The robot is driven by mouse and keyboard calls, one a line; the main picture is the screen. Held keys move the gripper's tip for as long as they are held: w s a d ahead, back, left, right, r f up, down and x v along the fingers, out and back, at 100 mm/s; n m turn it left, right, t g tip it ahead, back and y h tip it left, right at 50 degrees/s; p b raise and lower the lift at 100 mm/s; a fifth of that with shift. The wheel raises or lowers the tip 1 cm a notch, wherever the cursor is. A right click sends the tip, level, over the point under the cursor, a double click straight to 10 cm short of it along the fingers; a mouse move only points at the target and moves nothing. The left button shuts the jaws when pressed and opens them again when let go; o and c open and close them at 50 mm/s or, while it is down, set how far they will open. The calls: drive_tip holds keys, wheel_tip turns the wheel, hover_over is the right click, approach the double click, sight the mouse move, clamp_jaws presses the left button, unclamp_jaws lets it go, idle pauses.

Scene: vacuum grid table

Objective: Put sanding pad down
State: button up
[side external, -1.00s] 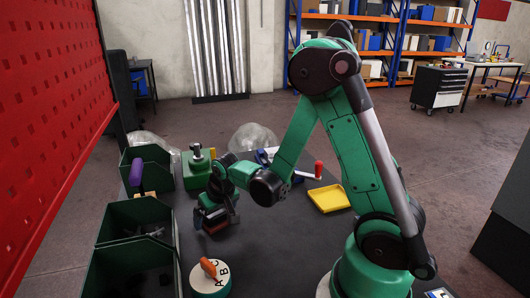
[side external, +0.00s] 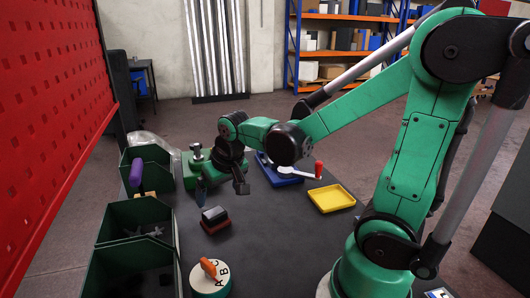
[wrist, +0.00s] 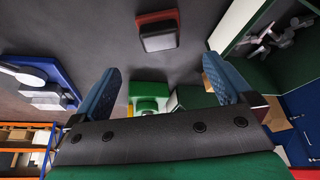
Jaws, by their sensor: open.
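The sanding pad (side external: 214,218), a small block with a grey top and a reddish-brown base, lies flat on the dark table (side external: 262,250). In the wrist view the pad (wrist: 158,36) shows beyond the fingertips, with clear space between. My gripper (side external: 220,186) is above and behind the pad in the side view, apart from it. Its two blue fingers, also in the wrist view (wrist: 162,66), are spread wide with nothing between them.
Green bins (side external: 135,220) line the left edge, one holding grey parts. The table's centre right is clear.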

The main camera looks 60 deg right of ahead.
drive_tip(key=s+a+r+n+t+y, duration=0.1)
drive_tip(key=s+a+r+n+t, duration=0.2)
drive_tip(key=a, duration=0.4)
drive_tip(key=shift+s+r+n+y, duration=0.4)
drive_tip(key=shift+s+r+n, duration=0.15)
drive_tip(key=shift+r+n, duration=0.15)
idle(0.5)
drive_tip(key=m+g, duration=0.4)
drive_tip(key=g, duration=0.3)
hover_over(214, 212)
wheel_tip(214, 212, down, 7)
drive_tip(key=shift+r, duration=0.1)
drive_tip(key=shift+f+m, duration=0.3)
drive_tip(key=shift+f, duration=2.7)
